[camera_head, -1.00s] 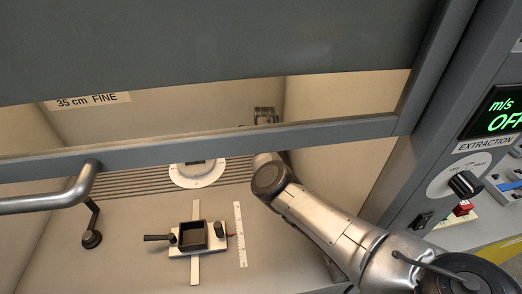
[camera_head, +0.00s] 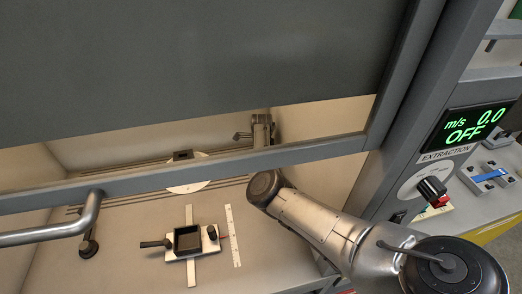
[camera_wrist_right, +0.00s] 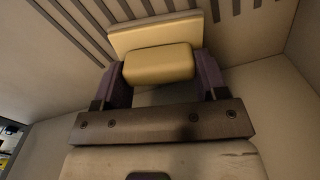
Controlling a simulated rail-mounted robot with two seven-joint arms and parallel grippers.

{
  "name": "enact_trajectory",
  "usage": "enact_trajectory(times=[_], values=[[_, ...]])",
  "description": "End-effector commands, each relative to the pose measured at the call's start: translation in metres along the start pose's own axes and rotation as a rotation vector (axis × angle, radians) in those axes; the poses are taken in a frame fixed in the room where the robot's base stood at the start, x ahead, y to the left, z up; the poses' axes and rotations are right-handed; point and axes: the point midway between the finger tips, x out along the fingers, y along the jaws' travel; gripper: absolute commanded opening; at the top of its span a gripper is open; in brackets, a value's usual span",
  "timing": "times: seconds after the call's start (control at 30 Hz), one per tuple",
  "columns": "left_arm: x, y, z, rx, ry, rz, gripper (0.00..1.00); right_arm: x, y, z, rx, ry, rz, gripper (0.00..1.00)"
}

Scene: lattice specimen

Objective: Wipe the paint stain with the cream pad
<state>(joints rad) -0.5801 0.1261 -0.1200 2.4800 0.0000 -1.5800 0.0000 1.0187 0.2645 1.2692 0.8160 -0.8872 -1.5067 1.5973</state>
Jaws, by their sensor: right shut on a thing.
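The cream pad (camera_wrist_right: 154,32) shows in the right wrist view, with a thicker cream block (camera_wrist_right: 158,63) on its near side. My right gripper (camera_wrist_right: 160,75) is shut on this block, one purple finger on each side. In the head view my right arm reaches into the hood behind the grey sash bar. My right gripper (camera_head: 243,136) shows small above the bar, near the back wall. I cannot make out the paint stain in either view. My left gripper is not in view.
The grey sash bar (camera_head: 235,162) crosses the opening. On the hood floor are a dark square box on a plate (camera_head: 188,241), a white ruler (camera_head: 232,236), a black lever (camera_head: 89,246) and a white disc (camera_head: 187,188). The extraction panel (camera_head: 464,131) reads OFF.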

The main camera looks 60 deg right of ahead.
Motion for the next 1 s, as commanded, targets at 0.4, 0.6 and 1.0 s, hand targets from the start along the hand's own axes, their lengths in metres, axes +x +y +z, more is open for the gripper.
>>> enact_trajectory(times=[0.4, 0.6, 1.0], values=[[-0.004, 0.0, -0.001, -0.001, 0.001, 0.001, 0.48, 0.001, 0.006, 0.011, -0.001, -0.002, 0.0, 0.39], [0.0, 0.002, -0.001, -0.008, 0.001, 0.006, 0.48, 0.002, 0.01, 0.027, -0.002, -0.002, 0.0, 0.39], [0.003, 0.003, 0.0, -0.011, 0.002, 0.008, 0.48, 0.001, 0.015, 0.043, -0.002, -0.002, 0.001, 0.39]])
